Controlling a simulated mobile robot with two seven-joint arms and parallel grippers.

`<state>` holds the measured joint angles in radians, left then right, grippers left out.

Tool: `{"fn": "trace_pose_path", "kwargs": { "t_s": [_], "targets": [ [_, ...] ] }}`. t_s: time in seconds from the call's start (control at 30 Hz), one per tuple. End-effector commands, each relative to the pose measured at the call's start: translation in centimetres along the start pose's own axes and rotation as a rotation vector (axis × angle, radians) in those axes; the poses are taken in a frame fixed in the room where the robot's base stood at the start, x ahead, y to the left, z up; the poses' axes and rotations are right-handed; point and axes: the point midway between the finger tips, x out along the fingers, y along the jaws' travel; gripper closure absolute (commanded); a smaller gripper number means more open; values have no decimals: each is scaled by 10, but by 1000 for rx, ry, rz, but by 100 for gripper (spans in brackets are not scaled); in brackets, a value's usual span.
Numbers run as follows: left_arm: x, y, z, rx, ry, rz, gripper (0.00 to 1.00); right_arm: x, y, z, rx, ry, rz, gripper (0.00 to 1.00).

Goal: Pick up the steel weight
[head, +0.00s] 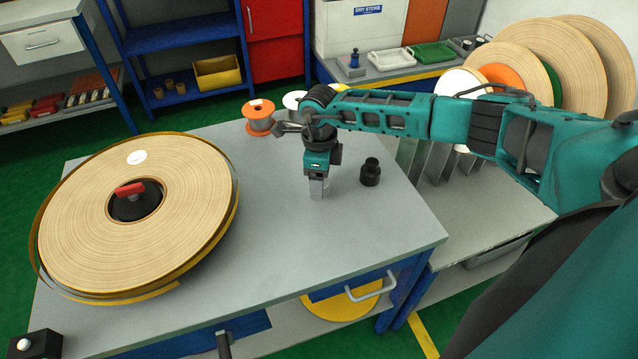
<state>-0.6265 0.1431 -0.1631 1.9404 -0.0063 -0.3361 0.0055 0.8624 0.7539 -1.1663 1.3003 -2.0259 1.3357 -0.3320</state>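The steel weight (370,173) appears as a small dark cylinder with a narrower knob on top. It stands upright on the grey table (290,240), right of its middle. My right gripper (318,194) points down just left of the weight, with a clear gap between them. Its pale grey fingertips are low, close to the tabletop. Whether the fingers are open or shut does not show at this size. My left gripper is not in view.
A large tape reel (90,235) with a red-handled hub (130,189) fills the table's left side. An orange spool (259,117) and a white spool (294,99) stand at the back edge. Upright grey plates (436,160) stand to the right. The table's front middle is clear.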

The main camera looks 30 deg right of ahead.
Motion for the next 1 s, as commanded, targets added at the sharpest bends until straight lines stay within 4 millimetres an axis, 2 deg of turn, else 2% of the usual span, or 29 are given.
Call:
{"fn": "trace_pose_path", "kwargs": {
  "t_s": [0.07, 0.67, 1.0],
  "targets": [
    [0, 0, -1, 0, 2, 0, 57, 0, 0, 0, 0, 0, 0, 43],
    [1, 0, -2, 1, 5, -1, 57, -1, 0, 0, 0, -1, 0, 100],
    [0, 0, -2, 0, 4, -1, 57, -5, -1, 1, 0, -4, -2, 100]
  ]
}}
